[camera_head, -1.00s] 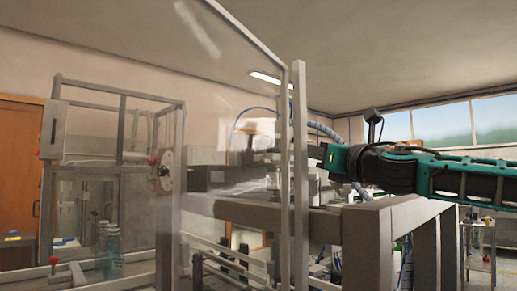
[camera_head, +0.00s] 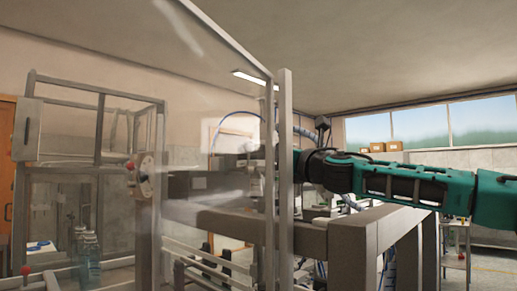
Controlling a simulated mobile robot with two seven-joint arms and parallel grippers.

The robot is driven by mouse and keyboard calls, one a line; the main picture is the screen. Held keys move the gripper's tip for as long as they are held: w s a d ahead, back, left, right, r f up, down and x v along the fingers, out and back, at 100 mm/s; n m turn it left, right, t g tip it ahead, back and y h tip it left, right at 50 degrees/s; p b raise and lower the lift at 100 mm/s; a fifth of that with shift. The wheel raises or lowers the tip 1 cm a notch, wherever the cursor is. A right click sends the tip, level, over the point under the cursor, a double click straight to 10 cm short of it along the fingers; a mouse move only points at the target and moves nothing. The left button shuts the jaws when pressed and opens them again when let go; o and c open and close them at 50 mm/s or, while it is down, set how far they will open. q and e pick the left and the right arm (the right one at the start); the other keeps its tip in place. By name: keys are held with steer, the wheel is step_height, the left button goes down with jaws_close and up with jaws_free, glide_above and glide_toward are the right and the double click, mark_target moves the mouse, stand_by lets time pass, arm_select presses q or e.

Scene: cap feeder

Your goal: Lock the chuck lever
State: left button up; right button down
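I cannot make out the chuck lever for sure. A red knob (camera_head: 130,165) stands beside a pale round disc (camera_head: 147,176) on the machine at the left. My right arm (camera_head: 385,180), teal and black, reaches in from the right to the grey upright post (camera_head: 285,180). Its gripper is hidden or blurred behind the post and the clear panel, among small grey machine parts (camera_head: 257,160), so I cannot see its fingers. My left gripper is not in view.
A clear panel (camera_head: 205,90) in a grey frame spans the middle. A thick grey machine beam (camera_head: 350,235) runs below my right arm. A second red knob (camera_head: 25,270) and clear bottles (camera_head: 88,255) are at lower left. A trolley (camera_head: 456,255) stands at the right.

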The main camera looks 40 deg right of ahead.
steer(key=x, duration=0.6)
steer(key=shift+w, duration=0.45)
steer(key=shift+r, duration=0.1)
